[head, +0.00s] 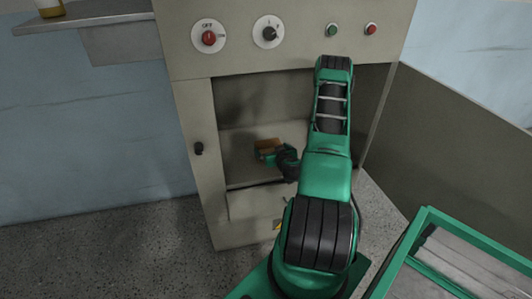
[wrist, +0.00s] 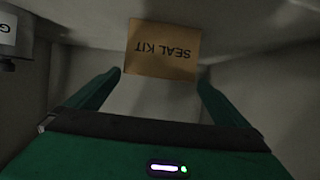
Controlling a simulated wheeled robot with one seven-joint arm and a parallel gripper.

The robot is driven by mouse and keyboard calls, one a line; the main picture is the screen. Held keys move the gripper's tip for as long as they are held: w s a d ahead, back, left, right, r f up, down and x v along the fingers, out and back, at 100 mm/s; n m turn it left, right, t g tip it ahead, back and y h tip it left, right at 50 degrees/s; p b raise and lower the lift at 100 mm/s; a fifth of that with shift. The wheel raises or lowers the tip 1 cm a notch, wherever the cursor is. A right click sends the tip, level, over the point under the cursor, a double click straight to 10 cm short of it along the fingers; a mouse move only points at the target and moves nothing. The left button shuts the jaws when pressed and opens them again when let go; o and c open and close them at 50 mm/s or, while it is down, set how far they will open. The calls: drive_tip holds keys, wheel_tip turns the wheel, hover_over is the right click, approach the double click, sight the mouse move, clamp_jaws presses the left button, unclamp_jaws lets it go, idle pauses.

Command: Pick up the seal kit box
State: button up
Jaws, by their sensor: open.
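The seal kit box (wrist: 161,50) is a brown cardboard box. Its "SEAL KIT" lettering appears upside down in the wrist view. In the head view the box (head: 267,144) is small, inside the open compartment of the grey cabinet. My gripper (wrist: 160,78) is open, with one green finger on each side below the box's near edge. The box lies just ahead of the fingertips, roughly centred between them. I cannot tell whether either finger touches it. In the head view my gripper (head: 267,153) is inside the compartment at the box, partly hidden by my wrist.
The grey cabinet (head: 192,120) has side walls and a lower sill around the opening. Knobs, including a red one (head: 209,38), sit above it. A green-framed bin (head: 408,245) stands at lower right. A wall shelf (head: 85,14) is at upper left. A labelled item (wrist: 8,32) shows at the wrist view's left edge.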

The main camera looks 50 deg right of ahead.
sight(268, 143)
drive_tip(key=shift+w+d+f, duration=0.1)
drive_tip(key=shift+w+d, duration=0.3)
drive_tip(key=shift+w, duration=0.25)
drive_tip(key=shift+w+d+f, duration=0.1)
drive_tip(key=shift+w+d, duration=0.3)
drive_tip(key=shift+w, duration=0.3)
drive_tip(key=shift+w+d+f, duration=0.1)
drive_tip(key=shift+w+d, duration=0.3)
drive_tip(key=shift+w, duration=0.25)
drive_tip(key=shift+x, duration=1)
drive_tip(key=shift+c, duration=0.3)
drive_tip(key=c, duration=0.9)
